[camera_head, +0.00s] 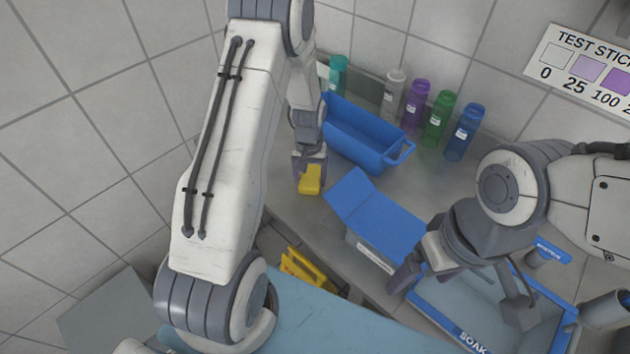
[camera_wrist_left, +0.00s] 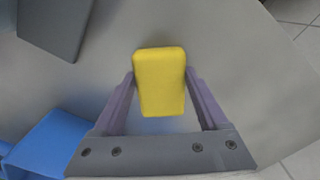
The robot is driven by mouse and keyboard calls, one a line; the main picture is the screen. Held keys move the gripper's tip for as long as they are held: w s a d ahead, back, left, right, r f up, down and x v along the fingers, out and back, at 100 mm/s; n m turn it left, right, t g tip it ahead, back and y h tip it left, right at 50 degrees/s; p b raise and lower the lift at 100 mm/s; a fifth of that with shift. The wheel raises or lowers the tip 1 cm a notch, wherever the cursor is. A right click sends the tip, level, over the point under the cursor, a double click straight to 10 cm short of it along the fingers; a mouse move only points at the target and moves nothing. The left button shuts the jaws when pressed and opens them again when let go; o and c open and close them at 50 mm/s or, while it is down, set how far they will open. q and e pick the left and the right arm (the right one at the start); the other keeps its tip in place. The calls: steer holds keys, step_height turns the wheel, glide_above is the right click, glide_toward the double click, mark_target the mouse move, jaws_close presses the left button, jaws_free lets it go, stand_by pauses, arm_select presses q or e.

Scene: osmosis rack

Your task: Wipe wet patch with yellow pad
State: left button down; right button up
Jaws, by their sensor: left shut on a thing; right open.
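The yellow pad (camera_head: 310,180) is held in my left gripper (camera_head: 310,162), low over the grey counter near its front left edge. In the left wrist view the pad (camera_wrist_left: 160,80) sits between the two fingers of my left gripper (camera_wrist_left: 160,95), which are shut on its sides. I cannot tell whether the pad touches the counter. A faint paler, bluish area (camera_wrist_left: 160,126) shows on the surface below the pad, but I cannot tell whether it is the wet patch. My right gripper (camera_head: 462,288) is open and empty above the SOAK tray.
A blue bin (camera_head: 365,138) stands just right of my left gripper, with several coloured bottles (camera_head: 438,118) behind it. A box with a blue lid (camera_head: 375,215) stands on the counter in front. The blue-rimmed SOAK tray (camera_head: 450,325) is at the lower right.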

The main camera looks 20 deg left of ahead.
arm_select(q)
steer(key=shift+w+a, duration=0.3)
steer(key=shift+a, duration=0.6)
steer(key=shift+w+a, duration=0.3)
steer(key=shift+a, duration=0.55)
steer(key=shift+w+a+f, duration=0.1)
steer(key=shift+w+a, duration=0.2)
steer(key=shift+a, duration=0.55)
steer(key=shift+w+a+f, duration=0.1)
steer(key=shift+w+a, duration=0.15)
steer(key=shift+a, duration=0.6)
steer(key=shift+r, duration=0.15)
steer(key=shift+r+p, duration=2.15)
steer(key=shift+r, duration=0.8)
steer(key=shift+r, duration=0.1)
steer(key=shift+r+p, duration=1.1)
steer(key=shift+r, duration=0.3)
